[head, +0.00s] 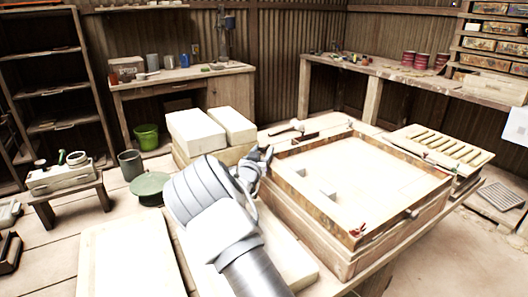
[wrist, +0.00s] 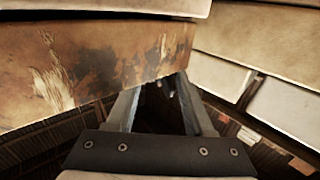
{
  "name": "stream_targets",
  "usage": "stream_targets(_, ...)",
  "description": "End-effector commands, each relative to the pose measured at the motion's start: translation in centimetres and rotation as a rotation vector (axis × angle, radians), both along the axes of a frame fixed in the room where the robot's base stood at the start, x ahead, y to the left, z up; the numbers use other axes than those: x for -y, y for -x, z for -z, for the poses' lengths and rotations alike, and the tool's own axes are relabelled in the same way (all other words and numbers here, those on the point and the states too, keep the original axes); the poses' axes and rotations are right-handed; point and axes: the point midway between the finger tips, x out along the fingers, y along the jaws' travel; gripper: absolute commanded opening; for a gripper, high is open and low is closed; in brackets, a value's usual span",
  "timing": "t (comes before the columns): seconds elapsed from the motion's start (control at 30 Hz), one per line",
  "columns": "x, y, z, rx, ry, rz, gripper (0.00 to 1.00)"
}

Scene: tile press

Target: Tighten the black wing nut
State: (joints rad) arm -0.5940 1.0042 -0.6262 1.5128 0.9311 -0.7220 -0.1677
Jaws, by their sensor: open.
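My gripper (head: 262,154) is at the left side of the wooden press frame (head: 400,212), close to its outer wall. In the wrist view my gripper (wrist: 158,92) is open, with its two fingers spread and dark space between them. A stained brown wooden wall (wrist: 100,65) fills the upper left, just beyond the fingers. Small dark shapes show between the fingertips, but I cannot tell whether they are the black wing nut. I cannot make out the black wing nut surely in either view; my arm hides part of the frame's left side.
Pale stacked slabs (head: 196,131) stand behind my arm. A slatted rack (head: 442,145) lies to the right. Floor is clear at the lower right.

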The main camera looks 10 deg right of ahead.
Motion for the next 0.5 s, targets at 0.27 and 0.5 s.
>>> stream_targets(0.27,0.7,-1.5,0.0,0.000,0.000,-0.001,0.53)
stream_targets(0.5,0.7,-1.5,0.0,-0.001,0.000,-0.001,0.53)
